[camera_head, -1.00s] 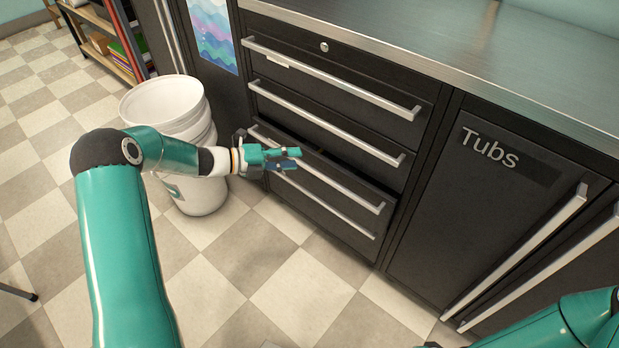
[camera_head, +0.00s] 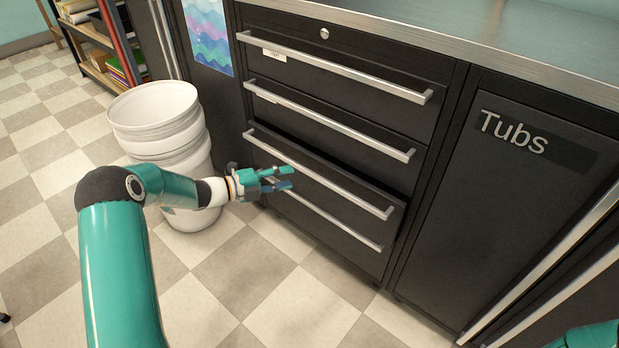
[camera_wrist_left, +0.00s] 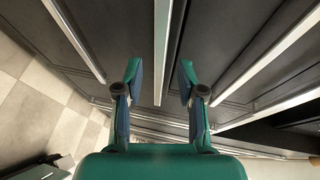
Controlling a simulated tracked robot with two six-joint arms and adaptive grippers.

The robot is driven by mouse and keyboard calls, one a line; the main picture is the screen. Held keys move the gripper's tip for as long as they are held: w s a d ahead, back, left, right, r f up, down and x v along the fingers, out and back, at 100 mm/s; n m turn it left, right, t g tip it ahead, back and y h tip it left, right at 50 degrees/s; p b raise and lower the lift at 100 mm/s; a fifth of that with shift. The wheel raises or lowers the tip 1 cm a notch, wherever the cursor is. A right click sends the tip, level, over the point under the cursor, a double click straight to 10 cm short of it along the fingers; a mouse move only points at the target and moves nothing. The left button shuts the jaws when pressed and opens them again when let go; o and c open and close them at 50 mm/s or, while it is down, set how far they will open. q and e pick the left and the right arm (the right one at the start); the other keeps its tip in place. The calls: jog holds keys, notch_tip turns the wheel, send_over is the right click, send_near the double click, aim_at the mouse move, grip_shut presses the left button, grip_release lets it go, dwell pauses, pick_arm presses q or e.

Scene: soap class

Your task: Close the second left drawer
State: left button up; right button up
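A black cabinet holds a column of drawers with long silver bar handles. The third drawer from the top (camera_head: 345,193) stands slightly out, with a dark gap above its front. The second drawer from the top (camera_head: 385,172) looks shut, as do the top drawer (camera_head: 390,75) and the bottom one (camera_head: 345,251). My left gripper (camera_head: 290,178) is open and empty, in front of the lower drawers' left part, below the third drawer's handle. In the left wrist view its fingers (camera_wrist_left: 160,85) are apart, with a silver handle (camera_wrist_left: 161,40) seen between them; contact cannot be told. My right gripper is out of view.
A white bucket (camera_head: 155,110) stands on the checkered floor behind my left forearm, left of the drawers. A cupboard labelled Tubs (camera_head: 480,220) is on the right. A shelf (camera_head: 95,70) stands at the back left. The floor before the drawers is clear.

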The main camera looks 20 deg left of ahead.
aim_at(309, 171)
pick_arm(q)
jog(key=shift+b+x, duration=1.05)
jog(key=shift+x, duration=2.9)
grip_shut()
